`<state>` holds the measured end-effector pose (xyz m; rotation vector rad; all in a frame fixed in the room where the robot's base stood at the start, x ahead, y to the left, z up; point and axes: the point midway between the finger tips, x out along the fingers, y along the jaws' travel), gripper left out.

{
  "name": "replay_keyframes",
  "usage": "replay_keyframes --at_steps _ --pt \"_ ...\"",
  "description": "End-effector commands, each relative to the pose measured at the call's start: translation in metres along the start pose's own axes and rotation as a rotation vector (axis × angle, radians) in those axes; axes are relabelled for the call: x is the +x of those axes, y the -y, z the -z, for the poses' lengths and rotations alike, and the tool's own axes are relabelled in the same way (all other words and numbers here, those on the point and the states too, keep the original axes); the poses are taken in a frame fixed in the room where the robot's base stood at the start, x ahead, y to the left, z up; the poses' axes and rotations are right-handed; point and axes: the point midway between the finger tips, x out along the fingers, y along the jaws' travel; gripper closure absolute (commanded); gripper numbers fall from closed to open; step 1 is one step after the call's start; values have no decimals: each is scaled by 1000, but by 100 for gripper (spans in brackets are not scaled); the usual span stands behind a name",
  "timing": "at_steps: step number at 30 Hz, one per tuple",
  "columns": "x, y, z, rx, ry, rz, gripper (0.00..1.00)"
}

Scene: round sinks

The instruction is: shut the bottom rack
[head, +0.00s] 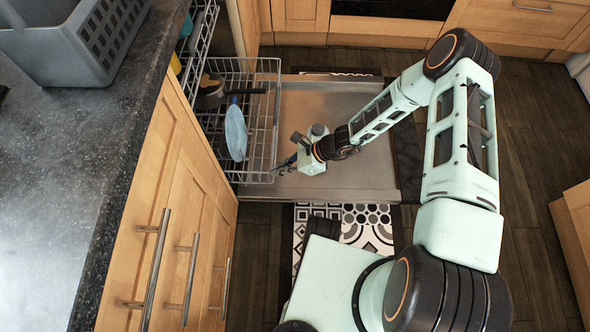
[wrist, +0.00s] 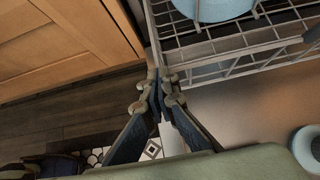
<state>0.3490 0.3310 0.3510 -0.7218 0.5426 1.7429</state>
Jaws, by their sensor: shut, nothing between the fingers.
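The bottom rack (head: 262,130) is a wire dishwasher rack pulled partly out over the open dishwasher door (head: 340,108) in the head view. It holds a blue plate or bowl (head: 236,133) and a dark pan (head: 211,92). In the wrist view the rack (wrist: 235,62) fills the upper right. My gripper (head: 282,170) is shut and empty, at the rack's near outer corner. In the wrist view my gripper (wrist: 158,82) has its fingertips close to the rack's corner; I cannot tell whether they touch it.
An upper rack (head: 199,38) shows above, at the counter's edge. Wooden cabinets with bar handles (head: 155,262) stand at the left under the dark counter (head: 60,190). A patterned mat (head: 350,226) lies on the dark wood floor. Open floor lies to the right.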

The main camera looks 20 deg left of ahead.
Motion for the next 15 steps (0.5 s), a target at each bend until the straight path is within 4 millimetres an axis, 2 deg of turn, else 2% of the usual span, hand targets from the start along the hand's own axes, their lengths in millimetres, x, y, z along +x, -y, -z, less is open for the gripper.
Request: replay_keyframes --at_steps 1,15 --pt "9 -1 -7 -1 1 -2 100" --pt "70 -1 -68 0 0 -2 100"
